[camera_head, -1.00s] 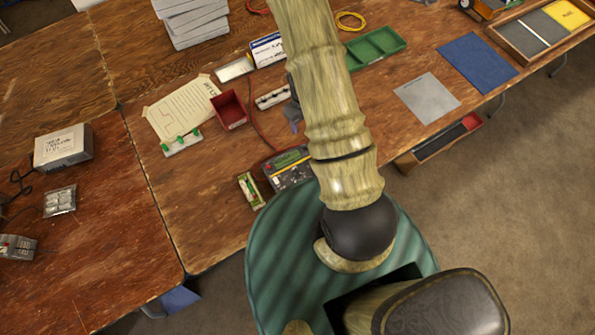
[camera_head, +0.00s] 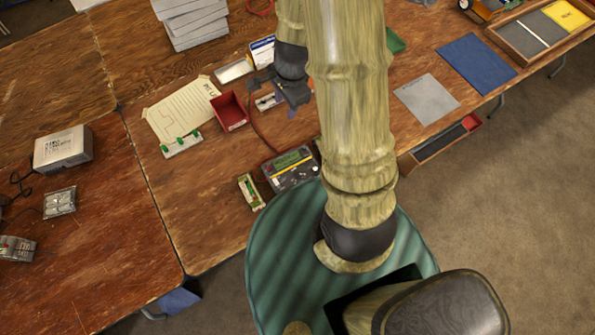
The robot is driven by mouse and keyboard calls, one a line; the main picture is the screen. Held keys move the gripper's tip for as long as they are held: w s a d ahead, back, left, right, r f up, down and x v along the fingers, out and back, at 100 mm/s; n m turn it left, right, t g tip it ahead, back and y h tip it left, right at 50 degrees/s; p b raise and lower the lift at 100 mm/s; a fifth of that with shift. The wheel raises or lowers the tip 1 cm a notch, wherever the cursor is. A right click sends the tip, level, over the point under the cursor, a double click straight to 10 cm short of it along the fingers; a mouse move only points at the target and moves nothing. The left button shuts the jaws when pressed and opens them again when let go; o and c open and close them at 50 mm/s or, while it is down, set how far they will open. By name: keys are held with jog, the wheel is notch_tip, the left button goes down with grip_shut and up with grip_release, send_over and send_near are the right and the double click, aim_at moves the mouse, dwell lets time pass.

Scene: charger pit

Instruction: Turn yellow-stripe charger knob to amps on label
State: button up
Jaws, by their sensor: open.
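The charger (camera_head: 290,169) with a yellow stripe across its dark face and a greenish display lies near the table's front edge, in front of my base. Its knob is too small to make out. My gripper (camera_head: 279,95) is dark and open, above the table behind the charger and apart from it. It hangs over a pale item with dark ends (camera_head: 266,102), which it partly hides. My arm covers the table just right of the charger. No label with a readable amps value can be made out.
A red bin (camera_head: 229,111), a paper sheet (camera_head: 178,103), a green-knobbed white strip (camera_head: 182,145) and a small green-and-white item (camera_head: 251,192) lie left of the charger. A red cable (camera_head: 262,137) runs behind it. A grey mat (camera_head: 426,98) lies right.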

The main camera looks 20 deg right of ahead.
jog(key=s+a+r+n+t, duration=0.1)
jog(key=s+r+n, duration=0.6)
jog(key=n, duration=0.8)
notch_tip(320, 180, up, 2)
jog(key=shift+s+a+r+h, duration=0.15)
jog(key=shift+s+r+h, duration=0.1)
jog(key=shift+h, duration=0.15)
jog(key=shift+c, duration=0.5)
jog(key=shift+w+a, duration=0.1)
